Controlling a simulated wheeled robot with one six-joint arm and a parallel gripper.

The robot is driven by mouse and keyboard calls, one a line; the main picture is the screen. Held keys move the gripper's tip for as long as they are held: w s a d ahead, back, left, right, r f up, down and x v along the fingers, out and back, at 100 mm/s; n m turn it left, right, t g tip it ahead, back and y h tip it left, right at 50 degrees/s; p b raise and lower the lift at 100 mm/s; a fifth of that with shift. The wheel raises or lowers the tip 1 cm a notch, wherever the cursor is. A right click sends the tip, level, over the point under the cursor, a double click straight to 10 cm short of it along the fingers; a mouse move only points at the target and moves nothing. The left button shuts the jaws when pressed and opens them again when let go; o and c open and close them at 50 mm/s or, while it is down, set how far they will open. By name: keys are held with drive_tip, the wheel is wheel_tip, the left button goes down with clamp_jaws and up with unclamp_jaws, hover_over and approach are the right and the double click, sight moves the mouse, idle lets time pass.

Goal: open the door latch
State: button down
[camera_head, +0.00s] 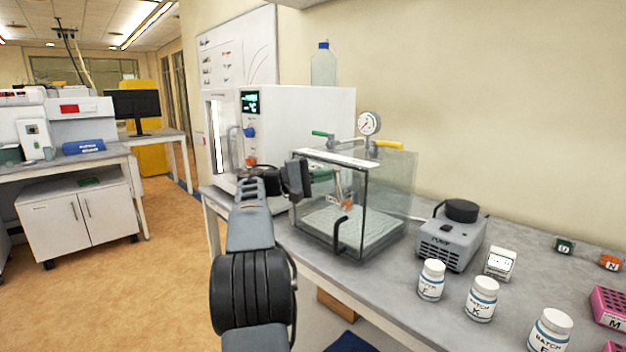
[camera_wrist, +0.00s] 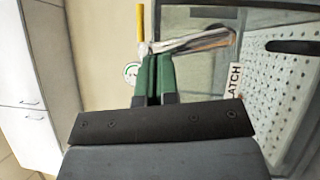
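A clear-walled chamber (camera_head: 388,190) with a dark-edged front stands on the bench in the head view. A black handle (camera_head: 340,232) is on its front; a black handle also shows in the wrist view (camera_wrist: 292,47). In the head view my gripper (camera_head: 322,175) is at the chamber's upper left front.
A pressure gauge (camera_head: 369,123) and a yellow lever (camera_head: 388,145) are on the chamber's top. A white instrument (camera_head: 310,112) stands behind left. A pump (camera_head: 450,238) and white bottles (camera_head: 481,299) stand to the right. Floor (camera_head: 130,270) at left is clear.

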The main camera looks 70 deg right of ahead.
drive_tip(key=shift+s+a+r+m+t+y, duration=0.1)
drive_tip(key=shift+s+r+m+t+y, duration=0.15)
drive_tip(key=shift+m, duration=0.2)
drive_tip(key=shift+s+a+m+t+y, duration=0.1)
drive_tip(key=shift+s+m+t+y, duration=0.1)
drive_tip(key=shift+m+t, duration=0.2)
drive_tip(key=shift+s+m, duration=0.1)
drive_tip(key=shift+m, duration=0.15)
drive_tip(key=shift+r, duration=0.1)
drive_tip(key=w+d+p+v, duration=0.1)
drive_tip(key=d+p+v, duration=0.1)
drive_tip(key=v, duration=1.1)
drive_tip(key=shift+w+d+f+p, duration=0.25)
drive_tip(key=shift+f+p, duration=0.05)
drive_tip(key=shift+p, duration=0.35)
